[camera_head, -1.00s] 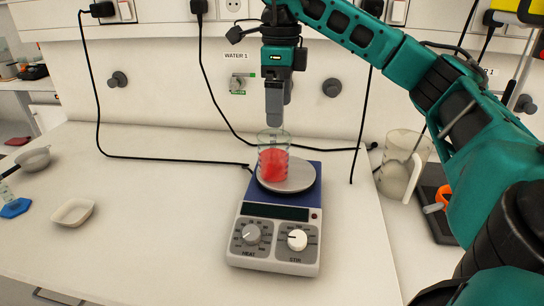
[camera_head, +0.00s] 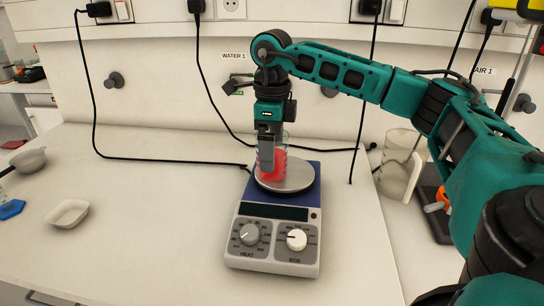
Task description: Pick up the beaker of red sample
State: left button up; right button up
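The beaker of red sample (camera_head: 279,168) is clear glass with red liquid in its lower part. It stands upright on the round plate of the hotplate stirrer (camera_head: 276,222). My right gripper (camera_head: 267,168) points straight down at the beaker, and its fingers cover the beaker's left part. I see the fingers only edge-on, so their gap is hidden and I cannot tell whether they touch the glass. My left gripper is not in view.
A large clear jug (camera_head: 397,165) stands to the right of the stirrer. A white dish (camera_head: 68,213) and a grey bowl (camera_head: 28,160) lie at left. A black cable (camera_head: 170,159) runs along the back.

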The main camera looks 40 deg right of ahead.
jog(key=shift+c, duration=0.5)
jog(key=c, duration=1.2)
jog(key=shift+r, duration=0.2)
jog(key=shift+r, duration=0.75)
jog(key=shift+r+p, duration=0.85)
jog(key=shift+r, duration=8.15)
